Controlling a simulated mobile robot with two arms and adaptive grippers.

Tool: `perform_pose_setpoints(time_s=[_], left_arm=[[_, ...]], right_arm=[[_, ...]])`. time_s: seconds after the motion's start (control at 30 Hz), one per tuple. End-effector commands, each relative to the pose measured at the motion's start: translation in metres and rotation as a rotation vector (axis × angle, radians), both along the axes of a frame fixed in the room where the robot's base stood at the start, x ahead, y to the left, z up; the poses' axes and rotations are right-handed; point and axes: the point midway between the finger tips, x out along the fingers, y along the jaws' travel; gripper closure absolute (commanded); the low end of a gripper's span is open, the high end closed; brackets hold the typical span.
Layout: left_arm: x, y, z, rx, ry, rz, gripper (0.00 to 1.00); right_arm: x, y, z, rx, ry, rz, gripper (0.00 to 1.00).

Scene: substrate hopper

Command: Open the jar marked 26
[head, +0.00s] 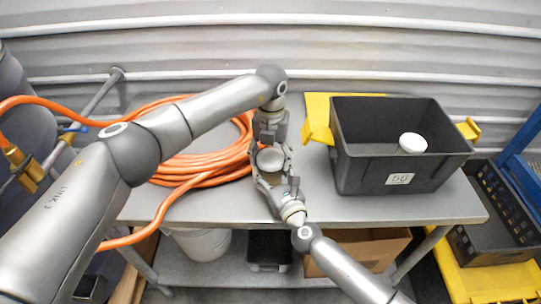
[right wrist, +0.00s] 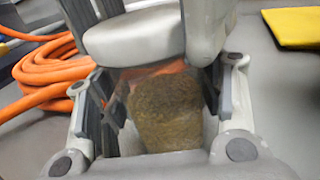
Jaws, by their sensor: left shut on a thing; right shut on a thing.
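A clear jar (right wrist: 165,112) with brown contents is between the fingers of my right gripper (right wrist: 150,125), which is shut on it above the table. Its pale round lid (right wrist: 135,38) shows at the top of the jar; in the head view the lid (head: 270,159) is seen from above. My left gripper (head: 270,138) reaches down from above and is shut on the lid, with fingers on both sides of it in the right wrist view. I cannot tell whether a gap lies between lid and jar. No number is readable on the jar.
A black bin (head: 375,177) with a hard-to-read label holds a white round-topped thing (head: 412,143) on the right of the table (head: 440,207). An orange hose (head: 200,172) lies coiled left of my grippers. A yellow thing (head: 318,112) lies behind the bin.

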Motion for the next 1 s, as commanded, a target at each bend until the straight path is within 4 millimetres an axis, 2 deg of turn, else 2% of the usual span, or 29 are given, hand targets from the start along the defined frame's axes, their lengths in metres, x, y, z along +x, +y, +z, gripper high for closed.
perform_pose_setpoints(time_s=[1.0], left_arm=[[0.0010, 0.0001, 0.0014, -0.001, -0.003, 1.564, 0.62]], right_arm=[[-0.0008, 0.0011, -0.0004, 0.000, 0.001, 0.003, 1.00]])
